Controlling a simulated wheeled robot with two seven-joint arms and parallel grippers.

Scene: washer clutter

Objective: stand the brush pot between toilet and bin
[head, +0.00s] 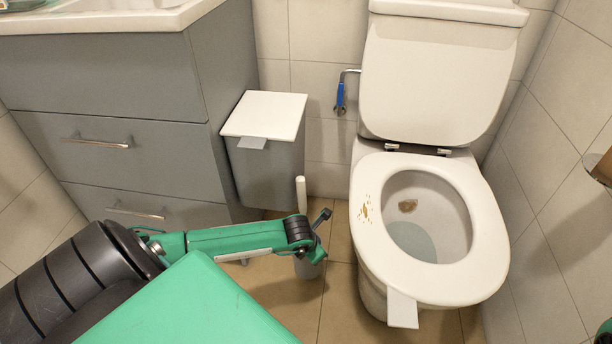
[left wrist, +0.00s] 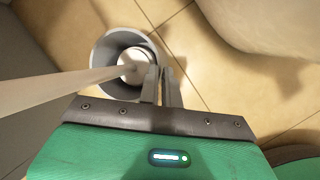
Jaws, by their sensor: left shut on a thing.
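The grey brush pot (head: 310,269) is mostly hidden behind my left gripper (head: 321,240) in the head view. Its white brush handle (head: 301,194) rises upright beside the gripper. In the left wrist view my left gripper (left wrist: 160,86) is shut on the rim of the pot (left wrist: 101,45), with the white brush (left wrist: 132,68) inside. I cannot tell whether the pot's base touches the floor. The grey bin (head: 265,170) with a white lid stands behind and left of it. The white toilet (head: 368,262) stands to its right. My right gripper is not in view.
A grey drawer cabinet (head: 100,80) stands at the left, against the bin. A blue-handled sprayer (head: 340,98) hangs on the wall between bin and toilet. The beige floor (head: 343,300) is bare between pot and toilet. The toilet seat has brown stains (head: 365,208).

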